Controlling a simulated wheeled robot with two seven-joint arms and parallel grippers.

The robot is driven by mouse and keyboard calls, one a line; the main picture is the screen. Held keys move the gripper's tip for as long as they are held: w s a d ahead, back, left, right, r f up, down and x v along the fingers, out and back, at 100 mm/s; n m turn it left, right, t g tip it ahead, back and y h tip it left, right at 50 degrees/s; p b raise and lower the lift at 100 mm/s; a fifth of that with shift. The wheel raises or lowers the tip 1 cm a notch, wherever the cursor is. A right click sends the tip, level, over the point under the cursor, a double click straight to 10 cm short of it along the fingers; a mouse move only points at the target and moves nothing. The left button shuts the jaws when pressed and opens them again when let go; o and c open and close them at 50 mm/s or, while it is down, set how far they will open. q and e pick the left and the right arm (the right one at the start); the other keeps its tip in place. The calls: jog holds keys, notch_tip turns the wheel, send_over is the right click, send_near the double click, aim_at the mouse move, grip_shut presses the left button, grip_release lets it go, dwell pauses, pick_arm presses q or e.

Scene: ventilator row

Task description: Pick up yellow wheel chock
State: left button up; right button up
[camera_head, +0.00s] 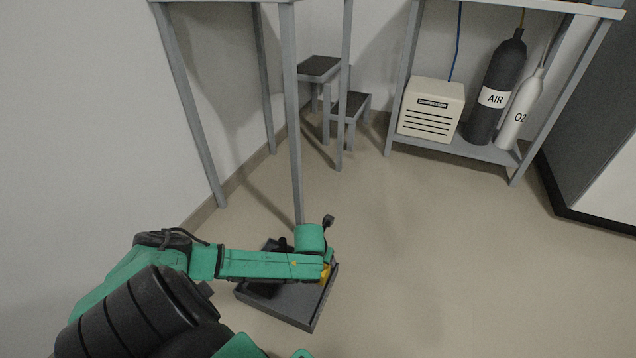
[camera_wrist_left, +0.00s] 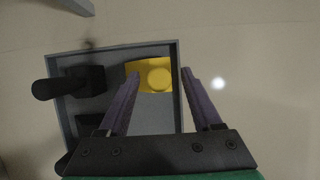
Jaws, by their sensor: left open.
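The yellow wheel chock (camera_wrist_left: 149,75) lies in a shallow grey tray (camera_wrist_left: 174,46) on the floor, near the tray's right wall in the left wrist view. In the head view only a sliver of the chock (camera_head: 325,274) shows behind my left arm, over the tray (camera_head: 314,318). My left gripper (camera_wrist_left: 187,73) is open and empty. My right gripper is not in view.
Black handled objects (camera_wrist_left: 75,84) lie in the tray left of the chock. A table leg (camera_head: 296,150) stands just behind the tray. A step stool (camera_head: 345,105) and a rack (camera_head: 455,148) with a compressor (camera_head: 431,110) and cylinders stand farther back. Floor to the right is clear.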

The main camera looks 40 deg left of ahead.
pick_arm(q)
jog(key=shift+x, duration=1.1)
jog(key=shift+r, duration=0.1)
jog(key=shift+s+d, duration=0.1)
grip_shut()
